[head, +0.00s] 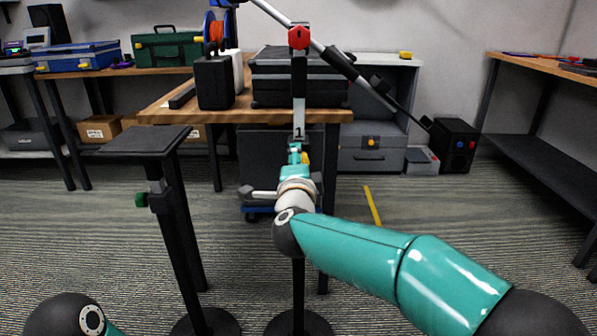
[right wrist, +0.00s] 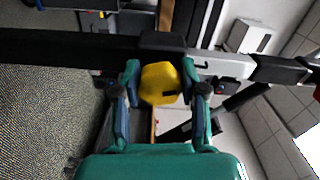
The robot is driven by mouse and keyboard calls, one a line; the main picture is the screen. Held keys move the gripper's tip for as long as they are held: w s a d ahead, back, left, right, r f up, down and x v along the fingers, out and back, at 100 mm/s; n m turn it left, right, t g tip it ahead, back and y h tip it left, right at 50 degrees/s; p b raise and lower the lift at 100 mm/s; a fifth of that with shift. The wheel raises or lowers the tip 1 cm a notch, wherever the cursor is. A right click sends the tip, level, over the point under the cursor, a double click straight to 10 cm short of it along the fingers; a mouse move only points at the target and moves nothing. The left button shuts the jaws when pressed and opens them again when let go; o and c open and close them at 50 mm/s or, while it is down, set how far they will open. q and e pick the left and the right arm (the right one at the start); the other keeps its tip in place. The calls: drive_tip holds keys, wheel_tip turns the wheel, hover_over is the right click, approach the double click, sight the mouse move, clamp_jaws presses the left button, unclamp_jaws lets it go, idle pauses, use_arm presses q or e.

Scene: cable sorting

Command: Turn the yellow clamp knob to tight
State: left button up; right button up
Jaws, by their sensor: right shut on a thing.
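The yellow clamp knob (right wrist: 159,84) sits on a black collar of a stand pole (right wrist: 60,47) in the right wrist view. It has a small dark mark on its face. In the head view only a bit of the yellow knob (head: 305,158) shows past my gripper. My right gripper (right wrist: 162,77) has one finger on each side of the knob and is shut on it. In the head view my right gripper (head: 297,152) is at the upright pole, below the label "1". My left gripper is out of view; only part of my left arm shows at the lower left.
The upright pole carries a red knob (head: 299,37) and a slanted boom (head: 338,60) above my gripper. A black stand with a flat top (head: 140,142) and green knob (head: 141,199) stands to the left. A wooden table (head: 170,112) with black cases is behind.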

drive_tip(key=m, duration=0.1)
drive_tip(key=m+b, duration=0.2)
drive_tip(key=shift+d+f+m, duration=0.15)
drive_tip(key=shift+f+m, duration=0.1)
drive_tip(key=shift+m, duration=0.05)
idle(0.4)
drive_tip(key=o, duration=1.2)
drive_tip(key=shift+w, duration=0.1)
drive_tip(key=shift+c, duration=0.2)
drive_tip(key=shift+r, duration=0.15)
drive_tip(key=shift+s, duration=0.35)
drive_tip(key=s, duration=1.1)
drive_tip(key=shift+s, duration=0.2)
